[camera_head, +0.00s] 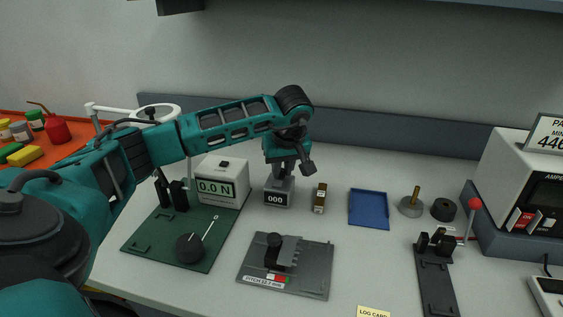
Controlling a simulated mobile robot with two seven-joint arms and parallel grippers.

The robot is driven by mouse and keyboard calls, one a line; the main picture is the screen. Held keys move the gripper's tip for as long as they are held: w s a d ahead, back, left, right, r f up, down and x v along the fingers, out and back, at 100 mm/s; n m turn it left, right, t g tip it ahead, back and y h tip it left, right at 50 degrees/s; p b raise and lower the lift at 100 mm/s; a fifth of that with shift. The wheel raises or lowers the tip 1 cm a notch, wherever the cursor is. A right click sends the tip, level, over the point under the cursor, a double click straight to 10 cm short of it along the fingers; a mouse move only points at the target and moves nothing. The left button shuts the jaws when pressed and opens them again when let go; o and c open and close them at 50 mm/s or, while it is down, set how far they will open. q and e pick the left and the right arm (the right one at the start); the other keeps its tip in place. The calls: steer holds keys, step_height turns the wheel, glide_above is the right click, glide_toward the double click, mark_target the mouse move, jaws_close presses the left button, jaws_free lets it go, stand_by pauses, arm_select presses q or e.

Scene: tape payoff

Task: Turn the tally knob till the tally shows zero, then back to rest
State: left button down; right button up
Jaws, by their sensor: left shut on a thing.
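The tally (277,198) is a small grey box on the bench, left of the picture's middle, and its front display reads 000. My left gripper (284,168) points down from above onto the top of the tally. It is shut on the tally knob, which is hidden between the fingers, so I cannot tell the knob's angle. My right gripper is not in view.
A force gauge (222,183) reading 0.0 N stands left on a green plate (150,240). A grey fixture (310,275) lies in front. A small brass-and-black block (320,198) and a blue tray (369,208) are right of the tally.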

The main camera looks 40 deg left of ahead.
arm_select(q)
steer(key=shift+w+n, duration=0.1)
steer(key=shift+n, duration=0.4)
steer(key=c, duration=1)
jaws_free()
steer(key=shift+c, duration=0.2)
steer(key=shift+r, duration=0.1)
steer(key=p+v, duration=0.1)
steer(key=v, duration=1.1)
steer(key=shift+d+r, duration=0.25)
steer(key=shift+r, duration=0.15)
steer(key=shift+w, duration=0.1)
